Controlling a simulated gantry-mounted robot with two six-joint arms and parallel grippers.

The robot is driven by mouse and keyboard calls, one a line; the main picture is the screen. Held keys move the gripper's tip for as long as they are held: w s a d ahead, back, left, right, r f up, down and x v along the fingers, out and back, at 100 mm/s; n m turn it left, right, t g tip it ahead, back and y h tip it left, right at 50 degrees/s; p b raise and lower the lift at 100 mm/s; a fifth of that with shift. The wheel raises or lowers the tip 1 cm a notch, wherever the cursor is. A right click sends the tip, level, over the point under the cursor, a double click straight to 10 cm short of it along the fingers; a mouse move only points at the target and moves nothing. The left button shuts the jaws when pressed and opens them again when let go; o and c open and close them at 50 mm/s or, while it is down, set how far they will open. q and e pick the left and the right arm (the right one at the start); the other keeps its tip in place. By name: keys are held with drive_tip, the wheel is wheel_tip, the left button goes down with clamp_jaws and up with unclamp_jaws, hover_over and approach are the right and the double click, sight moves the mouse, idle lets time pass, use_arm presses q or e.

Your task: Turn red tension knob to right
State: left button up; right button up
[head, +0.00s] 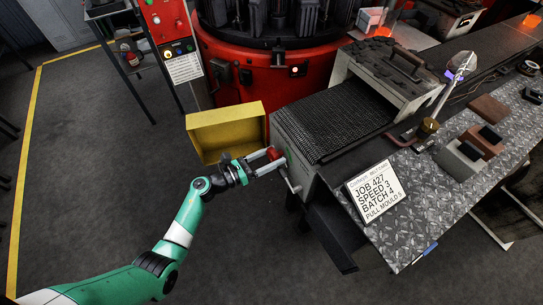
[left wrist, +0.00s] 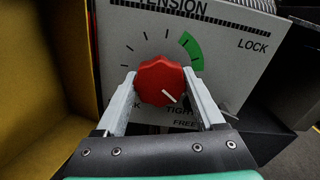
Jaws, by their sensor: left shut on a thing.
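The red tension knob (left wrist: 160,82) sits on a pale panel (left wrist: 225,50) marked "TENSION", "LOCK", "TIGHT" and "FREE". Its white pointer line points down and to the right, near the "TIGHT" lettering, which is partly hidden. A green arc (left wrist: 190,48) lies up and right of the knob, among black tick marks. My left gripper (left wrist: 158,88) is shut on the knob, one finger on each side of it. In the head view the knob (head: 274,154) shows between the fingers of my left gripper (head: 272,161) at the conveyor's end panel. My right gripper is not in view.
A yellow bin (head: 228,130) stands close beside my left gripper. The conveyor (head: 335,118) runs behind the panel, with a lever (head: 291,183) below the knob. A sign (head: 377,192) stands on the metal bench (head: 420,215). Open floor lies to the left.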

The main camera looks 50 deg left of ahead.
use_arm(q)
drive_tip(key=shift+n, duration=0.4)
drive_tip(key=n+p, duration=0.2)
drive_tip(key=shift+r+n, duration=0.1)
drive_tip(key=shift+n, duration=0.3)
drive_tip(key=n+p, duration=0.1)
drive_tip(key=n, duration=0.2)
drive_tip(key=shift+n, duration=0.3)
drive_tip(key=n+p, duration=0.2)
drive_tip(key=n, duration=0.2)
drive_tip(key=shift+n+p, duration=0.45)
drive_tip(key=shift+n, duration=1.55)
drive_tip(key=o, duration=1.4)
drive_tip(key=shift+c, duration=0.2)
